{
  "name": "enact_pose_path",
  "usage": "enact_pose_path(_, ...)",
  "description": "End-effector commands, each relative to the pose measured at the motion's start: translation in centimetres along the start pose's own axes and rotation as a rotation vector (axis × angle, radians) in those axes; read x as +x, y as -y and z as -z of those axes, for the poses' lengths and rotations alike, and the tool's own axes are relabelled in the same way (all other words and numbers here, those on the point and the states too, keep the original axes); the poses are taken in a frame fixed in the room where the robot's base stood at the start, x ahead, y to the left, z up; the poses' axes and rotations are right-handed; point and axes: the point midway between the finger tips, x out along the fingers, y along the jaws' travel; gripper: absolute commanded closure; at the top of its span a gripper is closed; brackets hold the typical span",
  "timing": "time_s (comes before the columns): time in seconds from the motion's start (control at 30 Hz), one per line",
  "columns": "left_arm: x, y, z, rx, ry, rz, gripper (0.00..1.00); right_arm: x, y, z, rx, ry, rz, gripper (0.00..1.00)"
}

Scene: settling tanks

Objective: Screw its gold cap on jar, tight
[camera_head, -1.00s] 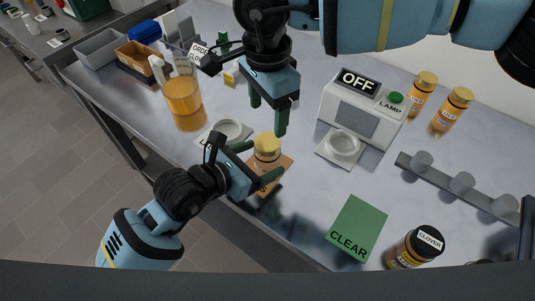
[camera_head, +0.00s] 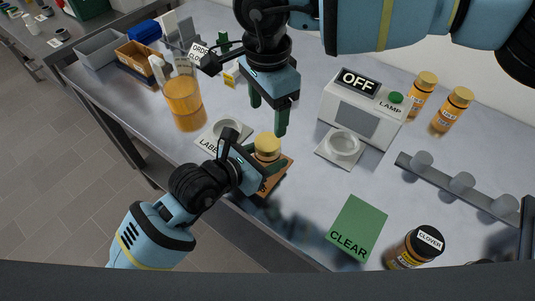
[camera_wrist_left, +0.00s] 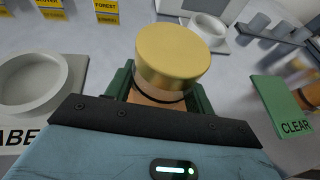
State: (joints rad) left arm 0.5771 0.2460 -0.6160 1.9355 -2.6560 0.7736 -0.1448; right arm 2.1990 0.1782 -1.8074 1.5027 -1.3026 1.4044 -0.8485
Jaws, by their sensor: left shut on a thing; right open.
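The jar (camera_wrist_left: 158,97) stands upright, gripped between the green fingers of my left gripper (camera_head: 262,177); most of its body is hidden by the gripper. The gold cap (camera_head: 267,142) sits on top of the jar, and shows large in the left wrist view (camera_wrist_left: 178,52). A dark line shows beneath the cap; I cannot tell how tight it is. My right gripper (camera_head: 268,115) is open and empty, fingers pointing down, just above and behind the cap in the head view.
A white LABEL pad with a round dish (camera_head: 227,129) lies left of the jar. Another dish (camera_head: 342,146) stands before the OFF lamp box (camera_head: 362,108). The green CLEAR mat (camera_head: 357,228) and CLOVER jar (camera_head: 415,249) are at the right front. An amber pitcher (camera_head: 185,103) stands at left.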

Motion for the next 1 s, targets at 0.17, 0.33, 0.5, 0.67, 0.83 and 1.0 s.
enact_pose_path(0.17,-0.02,-0.02,0.02,0.000,0.000,0.000,0.93,0.00,0.00,-0.01,-0.001,0.000,0.000,0.32)
enact_pose_path(0.33,-0.02,-0.02,0.03,0.000,-0.001,0.000,1.00,0.12,-0.05,-0.22,-0.072,0.002,-0.003,0.32)
enact_pose_path(0.5,-0.01,-0.02,0.03,0.000,-0.001,0.000,1.00,0.21,-0.09,-0.65,-0.294,0.006,-0.005,0.32)
enact_pose_path(0.67,-0.01,-0.02,0.03,0.000,-0.001,0.000,1.00,0.18,-0.07,-0.62,-0.524,0.006,-0.004,0.32)
enact_pose_path(0.83,-0.01,-0.02,0.03,0.000,-0.001,0.000,1.00,0.10,-0.03,-0.29,-0.699,0.004,-0.001,0.32)
enact_pose_path(1.0,-0.01,-0.02,0.03,0.000,-0.001,0.000,1.00,0.01,0.00,-0.03,-0.777,0.001,0.000,0.32)
